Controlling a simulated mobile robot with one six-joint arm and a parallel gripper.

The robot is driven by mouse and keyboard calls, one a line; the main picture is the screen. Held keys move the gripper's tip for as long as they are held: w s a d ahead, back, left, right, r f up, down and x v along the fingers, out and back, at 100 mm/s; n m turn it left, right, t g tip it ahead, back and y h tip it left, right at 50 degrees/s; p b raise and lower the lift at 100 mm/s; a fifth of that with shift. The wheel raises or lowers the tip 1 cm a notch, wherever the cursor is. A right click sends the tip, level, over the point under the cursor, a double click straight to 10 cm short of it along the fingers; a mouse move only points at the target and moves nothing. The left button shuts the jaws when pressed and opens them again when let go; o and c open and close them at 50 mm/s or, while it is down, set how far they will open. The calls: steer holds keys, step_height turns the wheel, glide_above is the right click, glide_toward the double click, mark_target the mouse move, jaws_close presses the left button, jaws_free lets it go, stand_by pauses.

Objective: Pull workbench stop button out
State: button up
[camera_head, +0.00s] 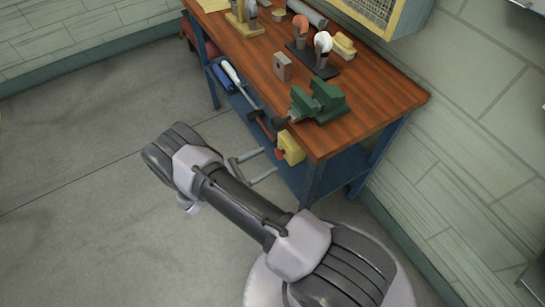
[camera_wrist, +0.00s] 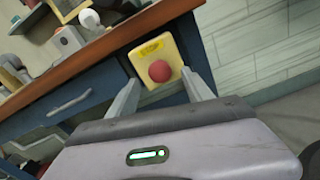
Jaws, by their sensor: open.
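The stop button (camera_wrist: 159,71) is a red round knob on a yellow box (camera_wrist: 148,50). The box is fixed to the front edge of the wooden workbench (camera_head: 345,142). In the head view the yellow box (camera_head: 291,148) shows below the green vise, with the red button (camera_head: 280,154) on its front. My gripper (camera_wrist: 165,92) is open in the wrist view, its two fingers apart on either side of the button and box. In the head view my gripper (camera_head: 262,167) points at the box from the left. I cannot tell whether the fingers touch the box.
A green vise (camera_head: 319,100) stands on the bench corner above the box. A blue drawer front with a handle (camera_wrist: 69,102) lies left of the box. The floor (camera_head: 80,160) on the left is clear.

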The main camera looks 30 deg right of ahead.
mark_target(277, 155)
steer(key=shift+d, duration=1.85)
jaws_close()
